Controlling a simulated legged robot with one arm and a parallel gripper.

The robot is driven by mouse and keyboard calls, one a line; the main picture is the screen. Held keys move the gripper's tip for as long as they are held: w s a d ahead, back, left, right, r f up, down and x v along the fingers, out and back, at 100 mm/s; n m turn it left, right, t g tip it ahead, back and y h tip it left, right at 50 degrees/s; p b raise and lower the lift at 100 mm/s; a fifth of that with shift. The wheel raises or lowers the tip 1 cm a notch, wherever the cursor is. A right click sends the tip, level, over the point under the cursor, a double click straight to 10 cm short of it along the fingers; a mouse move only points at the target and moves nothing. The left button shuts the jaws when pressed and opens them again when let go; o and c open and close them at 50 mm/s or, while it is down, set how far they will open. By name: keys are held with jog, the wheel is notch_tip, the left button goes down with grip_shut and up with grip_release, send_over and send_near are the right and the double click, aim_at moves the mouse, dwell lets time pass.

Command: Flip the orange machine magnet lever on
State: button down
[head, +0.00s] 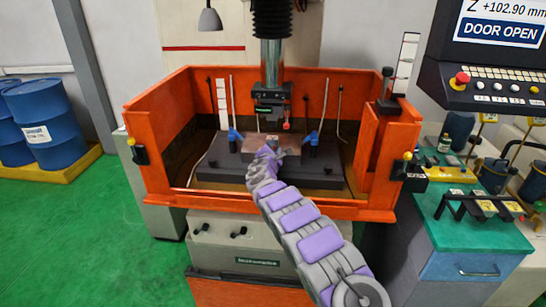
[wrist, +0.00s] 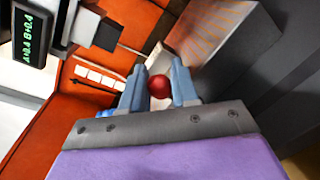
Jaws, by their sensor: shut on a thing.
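The orange machine (head: 290,203) stands in the middle of the head view with its front open. My purple and grey arm reaches over its front edge. My gripper (head: 266,150) is low inside, at the front of the dark block (head: 317,172) on the machine bed. In the wrist view, a round red knob (wrist: 158,87) sits between the two blue-grey fingers of my gripper (wrist: 158,76), which are shut on it. The lever's shaft is hidden, so I cannot tell its angle. In the head view the gripper hides the knob.
The machine's head (head: 269,100) hangs above the work area. Blue clamps (head: 234,135) stand on the bed. Orange walls enclose the sides and back. A control panel (head: 490,85) reading DOOR OPEN and a green-topped cabinet (head: 470,228) stand right. Blue barrels (head: 42,125) stand left; green floor is clear there.

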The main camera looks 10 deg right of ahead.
jog(key=shift+s+d+f+m+b, duration=0.1)
jog(key=shift+d+f+m+b, duration=0.15)
jog(key=shift+f+m+b, duration=0.3)
jog(key=shift+a, duration=0.1)
jog(key=c, duration=0.9)
grip_release()
jog(key=shift+r, duration=0.1)
jog(key=shift+c, duration=0.2)
jog(key=shift+a, duration=0.1)
jog(key=v, duration=1.7)
jog(key=shift+r+b, duration=0.25)
jog(key=shift+b, duration=0.2)
